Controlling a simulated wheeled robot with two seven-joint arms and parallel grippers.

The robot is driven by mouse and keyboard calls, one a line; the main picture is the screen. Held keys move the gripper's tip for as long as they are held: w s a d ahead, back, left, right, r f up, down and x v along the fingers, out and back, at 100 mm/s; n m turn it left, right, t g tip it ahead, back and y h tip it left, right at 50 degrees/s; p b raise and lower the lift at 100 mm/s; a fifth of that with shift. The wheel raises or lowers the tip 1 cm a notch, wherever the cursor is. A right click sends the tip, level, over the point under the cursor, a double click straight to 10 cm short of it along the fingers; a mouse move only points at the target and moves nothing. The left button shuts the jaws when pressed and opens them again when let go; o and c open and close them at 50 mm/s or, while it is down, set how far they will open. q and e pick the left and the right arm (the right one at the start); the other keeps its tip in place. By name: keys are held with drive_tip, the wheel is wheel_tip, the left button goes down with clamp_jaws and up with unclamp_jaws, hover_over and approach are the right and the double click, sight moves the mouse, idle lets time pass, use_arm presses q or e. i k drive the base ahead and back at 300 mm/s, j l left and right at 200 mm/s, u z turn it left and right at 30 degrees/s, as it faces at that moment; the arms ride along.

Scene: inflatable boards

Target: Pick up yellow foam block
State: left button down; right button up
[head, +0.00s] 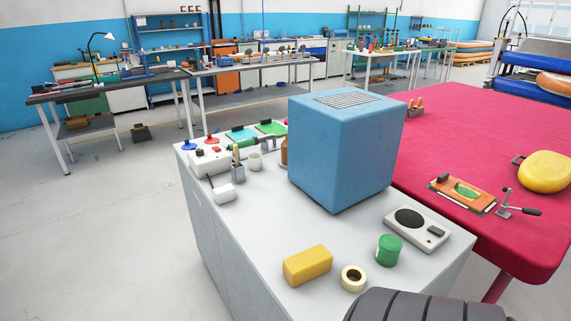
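The yellow foam block (307,265) lies on the white cabinet top (262,225), near its front edge. It is a small rectangular block, fully visible, with nothing on top of it. A roll of cream tape (353,278) sits just to its right. Neither of my grippers shows in the head view.
A large blue box (344,150) stands behind the block. A green jar (389,249) and a grey device (416,230) are to the right. A dark ribbed form (428,306) fills the bottom edge. A red-topped table (470,140) adjoins at right.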

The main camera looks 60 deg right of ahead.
sight(308, 265)
drive_tip(key=i+z, duration=0.25)
drive_tip(key=z, duration=0.2)
drive_tip(key=i+z, duration=0.25)
drive_tip(key=z, duration=0.15)
drive_tip(key=i+j+z, duration=0.15)
drive_tip(key=z, duration=0.3)
drive_tip(key=i, duration=0.05)
